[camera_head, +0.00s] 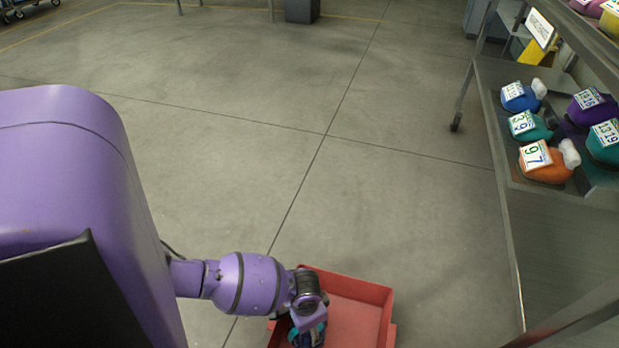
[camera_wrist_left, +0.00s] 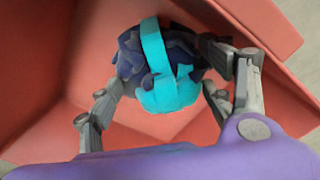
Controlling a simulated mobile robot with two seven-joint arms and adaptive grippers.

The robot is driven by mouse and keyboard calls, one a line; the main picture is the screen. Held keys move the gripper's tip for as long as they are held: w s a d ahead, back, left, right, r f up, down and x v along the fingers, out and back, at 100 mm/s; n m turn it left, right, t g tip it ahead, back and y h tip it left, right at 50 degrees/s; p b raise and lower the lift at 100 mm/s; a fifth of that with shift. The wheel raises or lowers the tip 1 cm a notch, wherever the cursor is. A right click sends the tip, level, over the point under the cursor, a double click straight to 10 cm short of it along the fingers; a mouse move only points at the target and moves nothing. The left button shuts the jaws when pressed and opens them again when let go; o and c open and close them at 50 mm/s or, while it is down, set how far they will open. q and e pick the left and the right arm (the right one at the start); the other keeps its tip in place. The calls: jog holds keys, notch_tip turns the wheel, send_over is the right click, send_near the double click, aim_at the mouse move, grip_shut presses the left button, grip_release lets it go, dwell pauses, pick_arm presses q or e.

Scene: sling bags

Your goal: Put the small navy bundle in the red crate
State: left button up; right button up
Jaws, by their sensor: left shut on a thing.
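My left gripper (camera_head: 307,322) reaches down over the left part of the red crate (camera_head: 366,285). In the left wrist view my left gripper (camera_wrist_left: 165,78) is shut on the navy bundle (camera_wrist_left: 130,62), with one finger on each side of it. The bundle is dark navy with a bright cyan band and a cyan part. In the head view only a small piece of it shows near the bottom edge. The red walls of the crate (camera_wrist_left: 35,50) surround it in the wrist view. I cannot tell whether the bundle touches the crate floor. My right gripper is not in view.
A metal shelf rack (camera_head: 500,150) stands at the right, with several tagged bags on it, including a blue one (camera_head: 518,100) and an orange one (camera_head: 545,168). The concrete floor (camera_head: 250,130) between the crate and the rack is clear. The visible crate interior looks empty at right.

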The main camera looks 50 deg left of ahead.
pick_arm(q)
notch_tip(320, 180, down, 4)
jog(key=shift+f+b, duration=0.15)
jog(key=shift+b, duration=1.05)
jog(key=shift+f, duration=0.15)
jog(key=shift+c, duration=1)
jog(key=o, duration=1.8)
